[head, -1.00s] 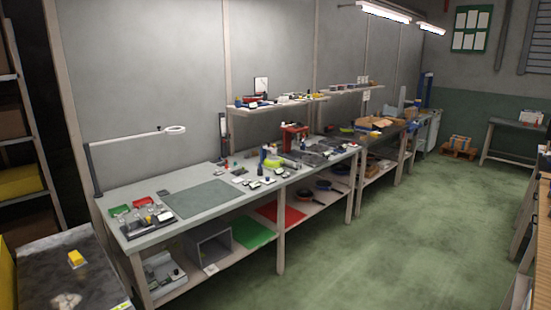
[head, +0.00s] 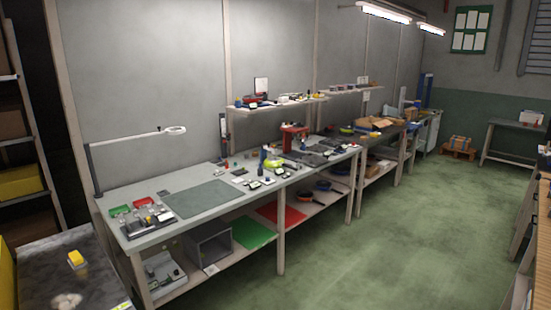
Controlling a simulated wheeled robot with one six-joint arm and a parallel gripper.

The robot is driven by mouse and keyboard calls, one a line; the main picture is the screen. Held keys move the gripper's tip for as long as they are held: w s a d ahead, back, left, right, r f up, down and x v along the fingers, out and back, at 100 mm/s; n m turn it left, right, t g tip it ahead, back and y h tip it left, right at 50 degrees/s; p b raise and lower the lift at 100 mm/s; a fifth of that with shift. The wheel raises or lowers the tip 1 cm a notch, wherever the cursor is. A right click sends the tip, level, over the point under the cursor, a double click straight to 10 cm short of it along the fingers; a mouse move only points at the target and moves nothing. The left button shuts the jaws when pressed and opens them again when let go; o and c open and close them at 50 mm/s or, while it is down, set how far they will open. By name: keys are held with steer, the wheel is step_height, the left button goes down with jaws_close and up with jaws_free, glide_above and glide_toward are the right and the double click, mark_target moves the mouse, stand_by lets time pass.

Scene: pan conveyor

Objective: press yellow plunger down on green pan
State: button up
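A small bright yellow-green item (head: 274,162) lies mid-bench beside a dark blue upright thing (head: 262,157). It is too small to tell whether it is the green pan, the yellow plunger or both. A red stand-like device (head: 293,137) stands just behind and to the right. My gripper is not in view.
A long grey workbench (head: 150,240) runs along the wall with a grey-green mat (head: 198,198) and a lamp arm (head: 130,137). Dark pans (head: 322,186) lie on the lower shelf. Open green floor (head: 400,240) spreads to the right of the bench.

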jaws_close()
stand_by(0.8)
